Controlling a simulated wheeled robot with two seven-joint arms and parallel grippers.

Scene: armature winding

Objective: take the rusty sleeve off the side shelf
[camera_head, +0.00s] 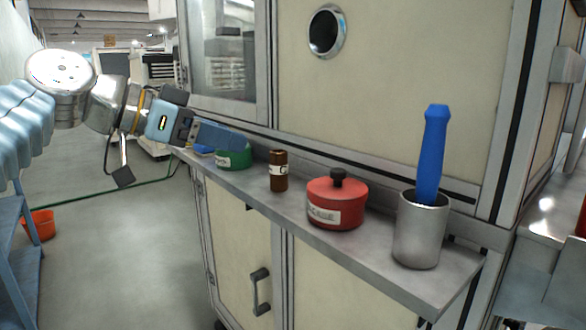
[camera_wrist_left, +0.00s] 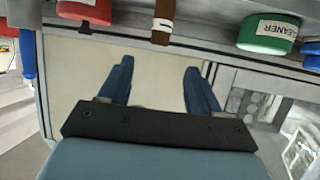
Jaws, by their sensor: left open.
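The rusty sleeve (camera_head: 278,170) is a brown upright cylinder with a pale label, standing on the grey side shelf (camera_head: 262,203) between a green pot and a red pot. It also shows at the top edge of the left wrist view (camera_wrist_left: 163,22), partly cut off. My left gripper (camera_head: 238,141) comes in from the left, above the green pot and apart from the sleeve. In the left wrist view its two blue fingers (camera_wrist_left: 157,72) are spread with nothing between them, and the sleeve lies beyond the tips, roughly between them. My right gripper is not in view.
The green pot (camera_head: 234,159) stands left of the sleeve, with a small blue item (camera_head: 203,149) behind it. The red lidded pot (camera_head: 337,204) and a metal cup (camera_head: 419,238) with a blue-handled tool (camera_head: 432,150) stand to the right. A cabinet wall (camera_head: 385,95) backs the shelf.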

